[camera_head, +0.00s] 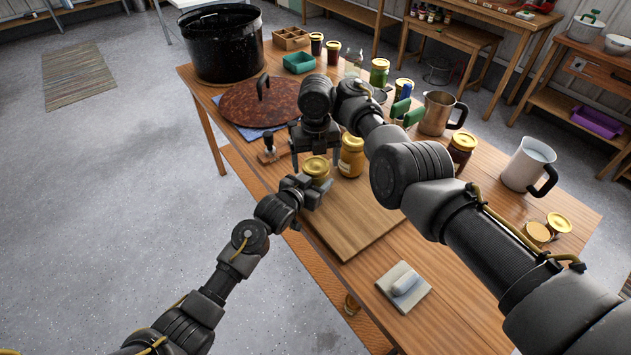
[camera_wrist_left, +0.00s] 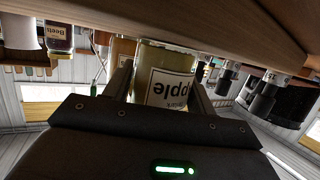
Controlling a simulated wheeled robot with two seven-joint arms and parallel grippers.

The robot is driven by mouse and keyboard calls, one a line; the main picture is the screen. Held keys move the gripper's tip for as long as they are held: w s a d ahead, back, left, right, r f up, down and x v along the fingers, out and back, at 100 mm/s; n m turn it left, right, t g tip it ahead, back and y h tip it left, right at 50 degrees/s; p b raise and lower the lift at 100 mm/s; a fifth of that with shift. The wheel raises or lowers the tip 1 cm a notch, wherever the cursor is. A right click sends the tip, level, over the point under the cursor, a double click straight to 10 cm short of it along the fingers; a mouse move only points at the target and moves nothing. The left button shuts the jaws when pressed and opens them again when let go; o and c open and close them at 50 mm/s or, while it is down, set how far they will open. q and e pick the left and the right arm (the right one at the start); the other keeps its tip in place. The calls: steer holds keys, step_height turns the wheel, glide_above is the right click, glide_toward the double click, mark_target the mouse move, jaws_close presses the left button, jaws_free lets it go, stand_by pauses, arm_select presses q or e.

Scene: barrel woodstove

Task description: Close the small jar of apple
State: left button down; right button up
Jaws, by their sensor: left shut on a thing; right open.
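The small apple jar (camera_head: 317,181) stands at the left edge of a wooden board, with a gold lid (camera_head: 316,165) at its top. Whether the lid is tightened cannot be told. In the left wrist view the jar (camera_wrist_left: 165,80) appears upside down, its "apple" label partly visible between the fingers. My left gripper (camera_head: 309,190) is shut on the jar from the near left side; it also shows in the left wrist view (camera_wrist_left: 158,92). My right gripper (camera_head: 316,157) points down over the lid, open, its fingers on either side; contact is unclear.
The wooden board (camera_head: 362,222) is mostly bare. A gold-lidded jar (camera_head: 352,157) stands just right of my right gripper. A brown round lid (camera_head: 250,104) lies behind.

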steer(key=c, duration=1)
steer(key=m, duration=0.8)
steer(key=shift+f, duration=0.1)
steer(key=m, duration=0.8)
